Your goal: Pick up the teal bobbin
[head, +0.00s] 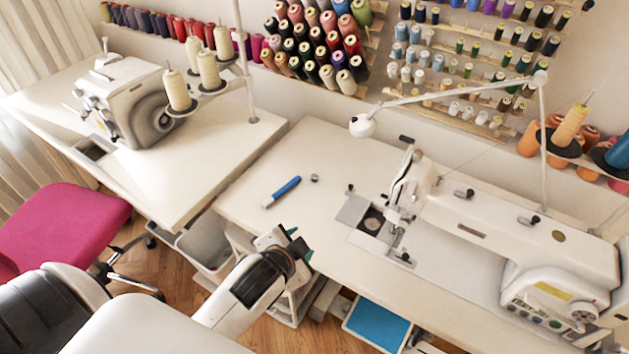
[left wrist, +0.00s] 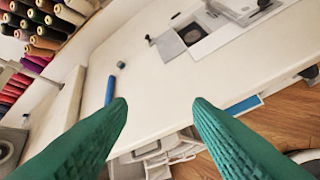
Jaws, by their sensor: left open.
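The teal bobbin (left wrist: 121,64) is a small short cylinder on the white table, beyond my fingertips in the left wrist view. In the head view the bobbin (head: 315,178) looks small and greyish, just right of a blue-handled tool. My left gripper (head: 288,240) is near the table's front edge, closer to the camera than the bobbin and apart from it. In the left wrist view its two green ridged fingers (left wrist: 160,106) are spread wide with nothing between them. My right gripper is not in view.
The blue-handled tool (head: 286,188) lies left of the bobbin. A sewing machine (head: 480,225) stands to the right, with a thin lamp arm (head: 460,95) above. Thread spools (head: 325,45) hang on the back wall. The white tabletop (head: 300,150) around the bobbin is mostly clear.

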